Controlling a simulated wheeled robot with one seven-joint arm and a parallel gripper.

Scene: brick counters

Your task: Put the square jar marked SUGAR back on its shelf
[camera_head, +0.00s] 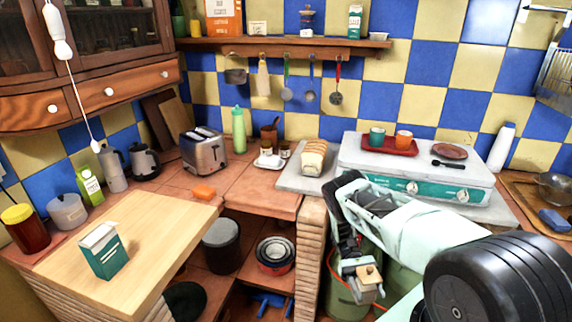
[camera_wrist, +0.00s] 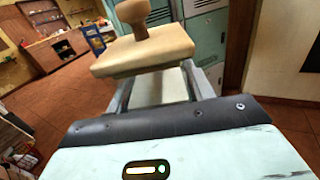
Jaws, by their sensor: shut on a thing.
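My gripper (camera_head: 362,284) is low in front of the stove counter in the head view. It is shut on a square jar with a wooden lid and knob (camera_head: 369,273). In the wrist view the square wooden lid (camera_wrist: 145,50) and its round knob stand between the fingers, with a pale body partly visible below. No SUGAR lettering can be read on it. The wall shelf (camera_head: 285,44) runs along the tiled back wall, high above the counter.
The stove (camera_head: 415,180) bears a red tray with two cups. Bread (camera_head: 314,158) lies left of it, and a toaster (camera_head: 204,150) stands farther left. Ladles and a pan hang under the shelf. A carton (camera_head: 104,250) stands on the wooden board. Bare shelf lies between blue-lidded jar and carton.

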